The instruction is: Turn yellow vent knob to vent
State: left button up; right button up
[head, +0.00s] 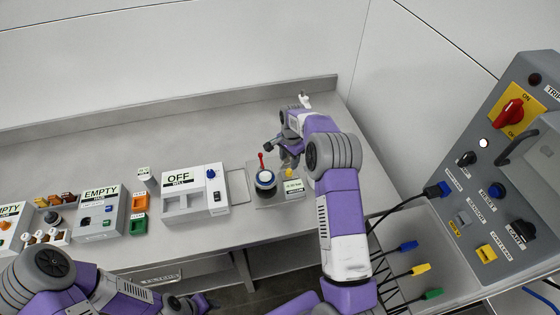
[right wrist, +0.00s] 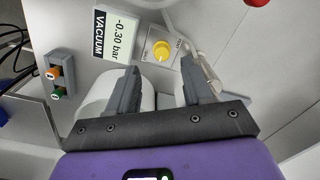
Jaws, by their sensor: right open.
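The yellow vent knob (right wrist: 161,50) sits on a small grey plate in the right wrist view, with a small pointer mark on it. Beside it a display (right wrist: 116,37) reads VACUUM, -0.30 bar. My right gripper (right wrist: 160,68) is open and empty, with its fingers apart and the knob showing in line with the gap, just beyond the tips.
An OFF box (head: 195,192) and an EMPTY box (head: 101,212) are farther left. A grey control panel (head: 490,190) with cables is at the right. The back of the bench is mostly clear.

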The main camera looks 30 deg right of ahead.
aim_at(289, 170)
jog(key=shift+w+d+r, duration=0.2)
jog(key=shift+w+d, duration=0.05)
jog(key=shift+w, duration=0.05)
notch_tip(289, 170, down, 7)
jog(key=shift+r, duration=0.1)
grip_shut()
